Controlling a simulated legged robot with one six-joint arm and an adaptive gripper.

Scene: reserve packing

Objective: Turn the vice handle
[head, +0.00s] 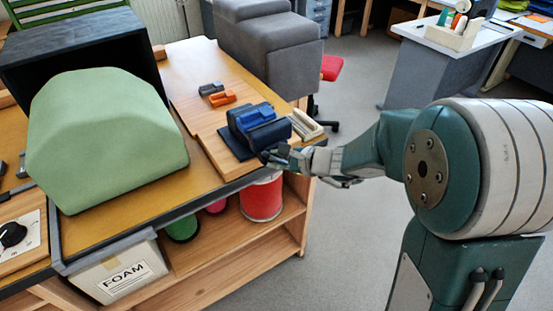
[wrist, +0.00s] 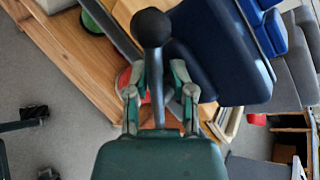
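The blue vice (head: 262,128) stands on a dark plate at the right end of the wooden bench. In the wrist view its dark blue body (wrist: 218,50) fills the upper right. The vice handle (wrist: 155,75) is a grey bar with a black ball end (wrist: 150,28), running up the middle of the wrist view. My gripper (wrist: 160,72) is open, with one finger on each side of the bar and gaps showing between. In the head view my gripper (head: 275,156) is at the vice's near right side and mostly hides the handle.
A green foam block (head: 105,140) and dark box stand on the bench's left. Small orange (head: 222,98) and grey clamp-like pieces lie behind the vice. A cream piece (head: 305,124) is just right of it. A red spool (head: 262,198) sits on the shelf below.

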